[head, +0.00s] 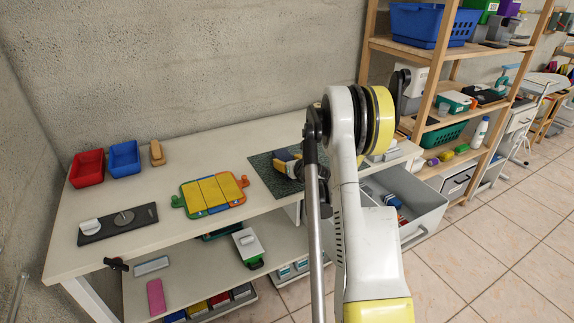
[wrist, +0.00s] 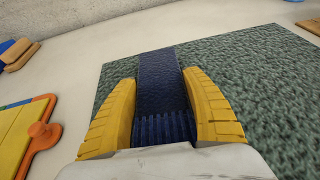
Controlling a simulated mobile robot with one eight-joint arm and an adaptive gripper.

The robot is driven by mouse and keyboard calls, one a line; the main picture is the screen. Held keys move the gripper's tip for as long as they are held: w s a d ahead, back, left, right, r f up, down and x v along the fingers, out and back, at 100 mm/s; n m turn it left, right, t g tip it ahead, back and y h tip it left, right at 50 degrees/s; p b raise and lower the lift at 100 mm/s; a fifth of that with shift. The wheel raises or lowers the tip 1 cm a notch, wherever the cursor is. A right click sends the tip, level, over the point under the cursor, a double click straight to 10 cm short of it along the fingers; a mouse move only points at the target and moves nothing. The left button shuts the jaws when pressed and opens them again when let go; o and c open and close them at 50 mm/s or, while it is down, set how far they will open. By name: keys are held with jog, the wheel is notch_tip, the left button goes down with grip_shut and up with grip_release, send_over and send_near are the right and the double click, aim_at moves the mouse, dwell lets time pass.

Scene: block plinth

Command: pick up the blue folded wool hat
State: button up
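The folded wool hat (wrist: 160,85) is dark blue with a ribbed near edge. In the wrist view it lies between the two yellow fingers of my gripper (wrist: 160,78), which sit flush along its left and right sides. My gripper is shut on it, and the hat's far end reaches past the fingertips. The green textured mat (wrist: 245,75) is beneath or behind it; I cannot tell whether the hat touches the mat. In the head view my gripper (head: 287,160) is low over the mat (head: 262,172), and my arm hides part of that area.
A yellow puzzle-like board (head: 213,192) lies left of the mat. Red (head: 87,168) and blue (head: 125,158) bins and a wooden block (head: 157,153) stand at the back left. A dark plate with a knob (head: 118,223) lies at the front left. An open grey drawer (head: 425,212) juts out at right.

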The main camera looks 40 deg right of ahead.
jog(key=c, duration=0.5)
jog(key=shift+o, duration=0.2)
jog(key=shift+r, duration=0.15)
